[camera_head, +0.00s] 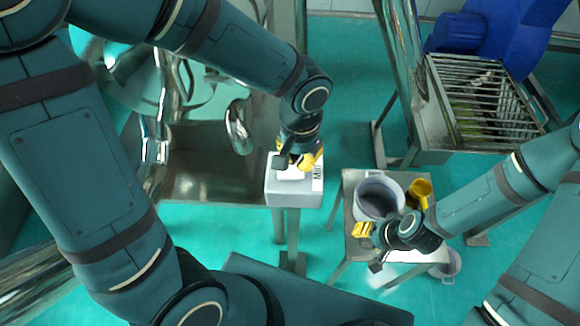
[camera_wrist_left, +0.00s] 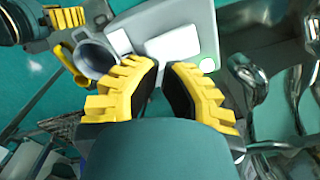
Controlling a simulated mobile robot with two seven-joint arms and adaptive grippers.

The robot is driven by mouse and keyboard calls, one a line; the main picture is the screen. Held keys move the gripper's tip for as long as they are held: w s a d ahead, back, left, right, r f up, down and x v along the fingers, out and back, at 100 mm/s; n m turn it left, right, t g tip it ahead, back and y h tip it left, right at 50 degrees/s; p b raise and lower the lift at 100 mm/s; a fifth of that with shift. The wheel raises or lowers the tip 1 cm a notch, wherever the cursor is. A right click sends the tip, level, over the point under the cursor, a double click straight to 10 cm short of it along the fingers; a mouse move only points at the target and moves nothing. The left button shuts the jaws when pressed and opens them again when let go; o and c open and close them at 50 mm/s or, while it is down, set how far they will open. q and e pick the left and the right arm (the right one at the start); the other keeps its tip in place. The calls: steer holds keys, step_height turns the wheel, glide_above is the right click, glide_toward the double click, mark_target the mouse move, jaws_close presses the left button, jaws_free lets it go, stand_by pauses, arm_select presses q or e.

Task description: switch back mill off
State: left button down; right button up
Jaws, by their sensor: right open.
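The grey control box (camera_head: 294,197) marked "Mill" stands on a post in the middle of the head view. My right gripper (camera_head: 368,247) is open and empty by the small table's front left.
A small metal table (camera_head: 345,205) holds a grey pot (camera_head: 378,197) and a yellow scoop (camera_head: 421,191). A metal grate (camera_head: 490,105) with a blue machine (camera_head: 500,35) is at the back right. Shiny metal machinery (camera_head: 190,105) stands at the left.

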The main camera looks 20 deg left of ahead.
mark_target(298, 170)
arm_select(q)
steer(key=shift+f+b, duration=1.6)
steer(key=shift+f, duration=0.2)
stand_by(0.8)
steer(key=shift+r+p, duration=2.75)
steer(key=shift+r, duration=0.85)
steer(key=shift+f, duration=0.1)
